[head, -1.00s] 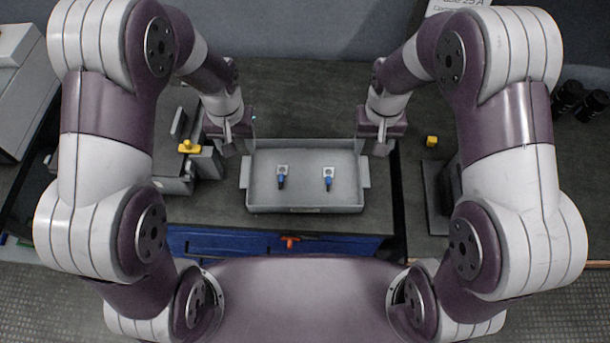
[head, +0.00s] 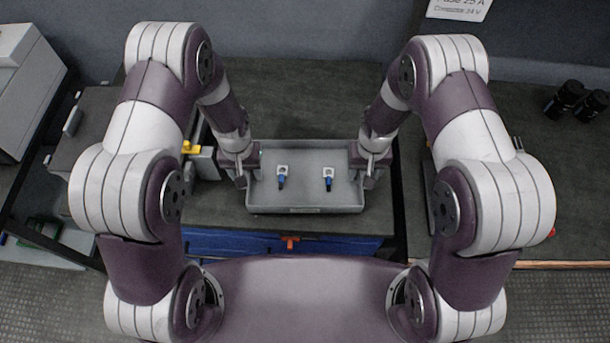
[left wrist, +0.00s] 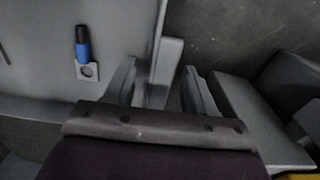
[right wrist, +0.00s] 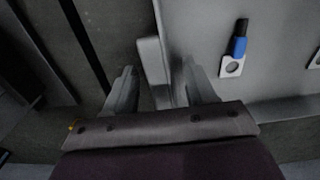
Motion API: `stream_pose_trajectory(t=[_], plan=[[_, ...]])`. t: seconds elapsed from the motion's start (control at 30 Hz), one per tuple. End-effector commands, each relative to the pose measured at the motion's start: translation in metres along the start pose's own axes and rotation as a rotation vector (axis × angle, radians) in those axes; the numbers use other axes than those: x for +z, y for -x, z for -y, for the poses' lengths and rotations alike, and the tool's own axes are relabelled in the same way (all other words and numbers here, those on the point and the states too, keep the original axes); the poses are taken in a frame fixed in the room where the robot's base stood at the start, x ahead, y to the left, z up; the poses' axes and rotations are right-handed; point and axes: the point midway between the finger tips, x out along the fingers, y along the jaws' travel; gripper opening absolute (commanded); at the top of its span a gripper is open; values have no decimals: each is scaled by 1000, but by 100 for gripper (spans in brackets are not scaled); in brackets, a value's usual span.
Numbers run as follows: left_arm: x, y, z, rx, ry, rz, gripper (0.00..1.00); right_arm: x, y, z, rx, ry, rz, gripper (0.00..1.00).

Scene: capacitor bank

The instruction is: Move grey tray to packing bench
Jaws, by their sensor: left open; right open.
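The grey tray (head: 305,200) lies on the dark bench in the middle of the head view, with two small blue-and-black parts on light tabs (head: 282,175) (head: 328,177) inside it. My left gripper (head: 243,180) is at the tray's left side. In the left wrist view its open fingers (left wrist: 160,88) stand on either side of the tray's wall and side handle (left wrist: 168,65). My right gripper (head: 368,180) is at the tray's right side. In the right wrist view its open fingers (right wrist: 155,90) straddle the other handle (right wrist: 150,65). Finger contact cannot be told.
A grey device with a yellow part (head: 190,148) stands left of the tray. A blue drawer or bin front with an orange handle (head: 290,243) is below the bench's front edge. Black cylinders (head: 575,100) stand at the far right. The bench behind the tray (head: 300,100) is clear.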

Motion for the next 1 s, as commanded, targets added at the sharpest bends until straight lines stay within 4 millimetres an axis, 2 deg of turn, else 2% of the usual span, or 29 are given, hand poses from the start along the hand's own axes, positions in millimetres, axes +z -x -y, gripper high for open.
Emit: stream_pose_trajectory(t=[0.1,0.17,0.2,0.27,0.3,0.63,1.0], plan=[[0,0,0,0,0,0,55,0,0,0,0,0,0,55],[0,0,0,0,0,0,39,0,0,0,0,0,0,39],[0,0,0,0,0,0,26,0,0,0,0,0,0,26],[0,0,0,0,0,0,6,0,0,0,0,0,0,6],[0,0,0,0,0,0,0,0,0,0,0,0,1,0],[0,5,0,0,0,-1,0,0,5,0,0,0,0,0],[0,54,0,0,0,0,0,0,53,0,0,0,0,0]])
